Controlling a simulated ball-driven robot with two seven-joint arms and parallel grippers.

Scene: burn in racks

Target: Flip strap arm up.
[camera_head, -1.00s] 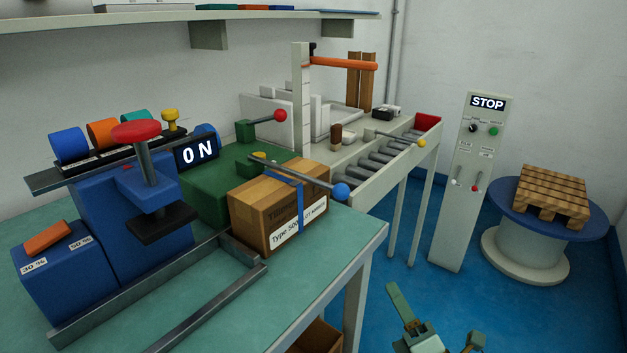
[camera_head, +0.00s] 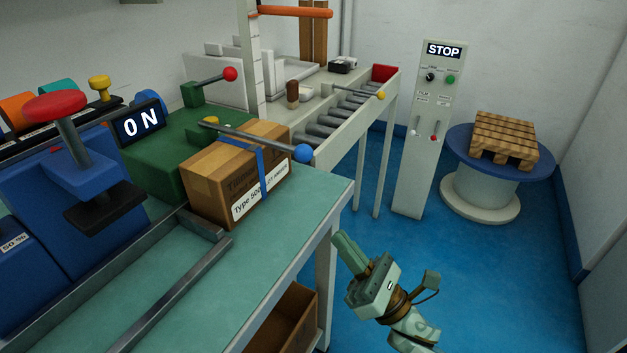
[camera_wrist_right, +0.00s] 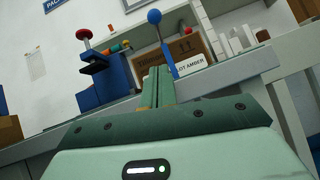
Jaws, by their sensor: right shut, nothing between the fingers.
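A grey rod arm (camera_head: 256,139) with a blue ball end (camera_head: 302,153) reaches from the green machine (camera_head: 139,150) across the top of a cardboard box (camera_head: 207,190). It lies nearly level. The ball (camera_wrist_right: 154,16) also shows in the right wrist view, above the fingers. A blue strap (camera_head: 261,171) runs over the box and down its front. My right gripper (camera_head: 343,242) is shut and empty, beyond the table's right edge, below and to the right of the ball and apart from it. The closed fingers (camera_wrist_right: 158,88) point toward the box. My left gripper is out of view.
A second rod with a red ball (camera_head: 230,74) stands behind. The blue press (camera_head: 68,200) and metal rails (camera_head: 170,292) fill the left of the green table (camera_head: 285,228). A roller conveyor (camera_head: 345,115), STOP panel (camera_head: 428,130) and reel (camera_head: 482,190) stand beyond. Blue floor is clear at right.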

